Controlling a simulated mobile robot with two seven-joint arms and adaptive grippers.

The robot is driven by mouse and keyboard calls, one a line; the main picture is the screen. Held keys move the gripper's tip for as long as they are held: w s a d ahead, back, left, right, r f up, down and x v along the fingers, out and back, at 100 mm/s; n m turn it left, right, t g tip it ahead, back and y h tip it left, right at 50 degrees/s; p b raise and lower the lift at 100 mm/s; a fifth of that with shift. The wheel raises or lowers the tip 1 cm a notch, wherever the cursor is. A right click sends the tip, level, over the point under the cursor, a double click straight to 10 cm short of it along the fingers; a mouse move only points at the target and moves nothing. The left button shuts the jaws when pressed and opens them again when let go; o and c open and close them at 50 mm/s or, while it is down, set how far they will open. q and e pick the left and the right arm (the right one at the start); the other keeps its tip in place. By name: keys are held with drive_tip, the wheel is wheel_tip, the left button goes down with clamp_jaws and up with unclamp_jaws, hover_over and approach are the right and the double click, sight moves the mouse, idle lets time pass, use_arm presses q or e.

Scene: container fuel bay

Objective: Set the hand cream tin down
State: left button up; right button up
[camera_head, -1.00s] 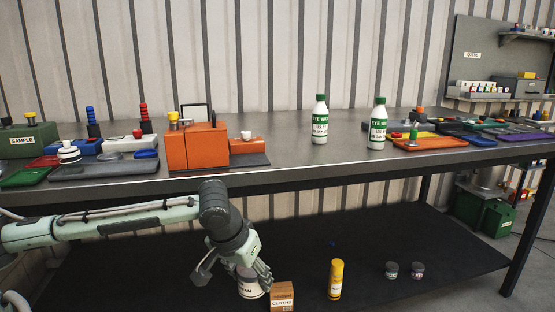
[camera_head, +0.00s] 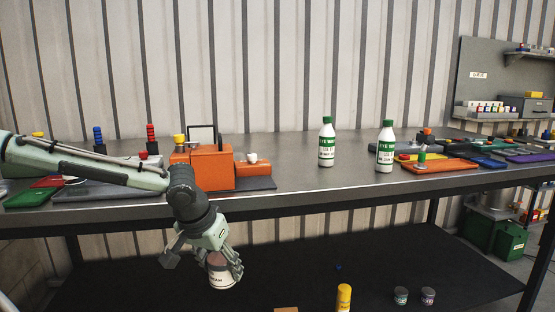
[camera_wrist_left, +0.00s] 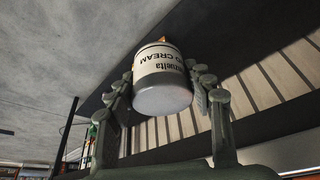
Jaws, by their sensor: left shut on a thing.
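The hand cream tin (camera_head: 220,271) is white with a dark band of lettering and a brownish top. My left gripper (camera_head: 222,262) is shut on it and holds it in front of the bench, below the worktop's front edge and above the lower shelf. In the left wrist view the tin (camera_wrist_left: 162,82) sits between the fingers (camera_wrist_left: 165,100), with "CREAM" readable on its label and a grey end facing the camera. My right gripper is not in view.
The worktop (camera_head: 330,192) holds an orange block unit (camera_head: 208,168), two eye wash bottles (camera_head: 327,143) (camera_head: 386,147) and coloured trays (camera_head: 440,164). The dark lower shelf (camera_head: 300,265) has a yellow can (camera_head: 344,297) and two small jars (camera_head: 401,295) (camera_head: 428,295). Worktop between orange unit and bottles is clear.

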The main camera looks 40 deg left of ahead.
sight(214, 254)
use_arm(q)
drive_tip(key=shift+w+a+r, duration=0.1)
drive_tip(key=shift+a+r, duration=0.9)
drive_tip(key=shift+r, duration=0.2)
drive_tip(key=shift+w+a+r, duration=0.15)
drive_tip(key=shift+a+r, duration=0.3)
drive_tip(key=shift+r, duration=0.3)
drive_tip(key=shift+w+a+r, duration=0.15)
drive_tip(key=shift+a+r, duration=0.25)
drive_tip(key=shift+r, duration=0.3)
